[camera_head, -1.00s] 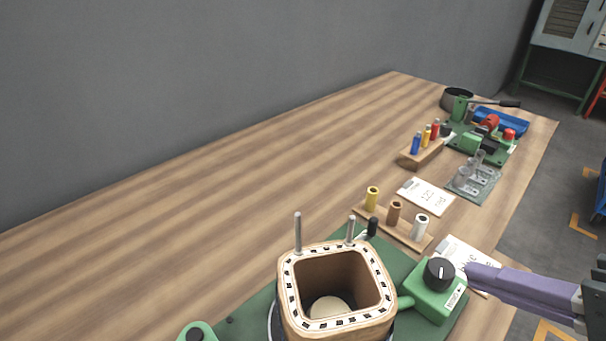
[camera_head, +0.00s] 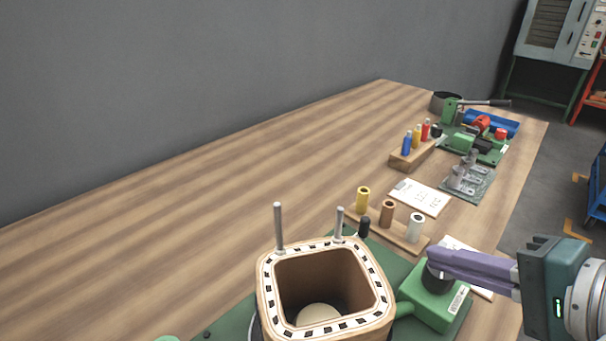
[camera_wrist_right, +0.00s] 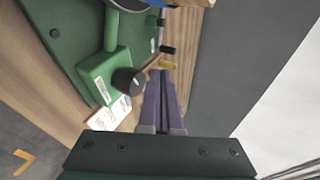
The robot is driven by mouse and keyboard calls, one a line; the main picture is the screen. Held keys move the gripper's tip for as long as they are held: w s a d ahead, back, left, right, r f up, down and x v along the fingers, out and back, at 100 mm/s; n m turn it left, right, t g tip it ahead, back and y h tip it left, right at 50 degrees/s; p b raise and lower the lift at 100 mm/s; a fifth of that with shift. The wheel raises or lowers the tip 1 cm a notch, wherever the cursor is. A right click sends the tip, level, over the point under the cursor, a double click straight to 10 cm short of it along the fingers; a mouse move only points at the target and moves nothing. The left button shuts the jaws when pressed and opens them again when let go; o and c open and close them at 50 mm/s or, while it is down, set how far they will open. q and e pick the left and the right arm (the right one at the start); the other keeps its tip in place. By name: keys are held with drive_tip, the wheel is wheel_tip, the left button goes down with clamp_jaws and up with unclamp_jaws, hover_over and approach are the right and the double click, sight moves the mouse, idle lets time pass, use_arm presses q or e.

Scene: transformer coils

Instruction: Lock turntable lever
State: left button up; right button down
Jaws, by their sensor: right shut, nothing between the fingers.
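The square wooden coil former (camera_head: 268,300) with a white marked rim stands on a green base plate (camera_head: 236,325). A small black-tipped lever (camera_head: 364,227) sticks up behind the former, beside two metal posts. A green box (camera_head: 428,304) with a black knob stands right of the former; the box (camera_wrist_right: 108,75) and knob (camera_wrist_right: 128,82) also show in the right wrist view. My right gripper (camera_head: 434,258) is shut and empty, its purple fingers partly covering the knob in the head view. In the right wrist view its fingertips (camera_wrist_right: 162,74) are beside the knob; contact cannot be told. My left gripper is out of view.
A wooden rack (camera_head: 412,244) with yellow, brown and white spools lies behind the box. White cards (camera_head: 420,197), a rack of coloured bottles (camera_head: 408,163) and a blue tray (camera_head: 490,124) lie farther back. The table's left side is clear.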

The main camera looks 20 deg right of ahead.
drive_tip(key=b, duration=0.1)
approach(368, 226)
drive_tip(key=f, duration=0.1)
drive_tip(key=w+f, duration=0.1)
drive_tip(key=f, duration=0.1)
drive_tip(key=shift+w+d, duration=0.1)
drive_tip(key=shift+w+a, duration=0.15)
drive_tip(key=shift+w, duration=0.9)
drive_tip(key=shift+w+a, duration=0.15)
drive_tip(key=shift+w, duration=0.9)
drive_tip(key=shift+a, duration=0.1)
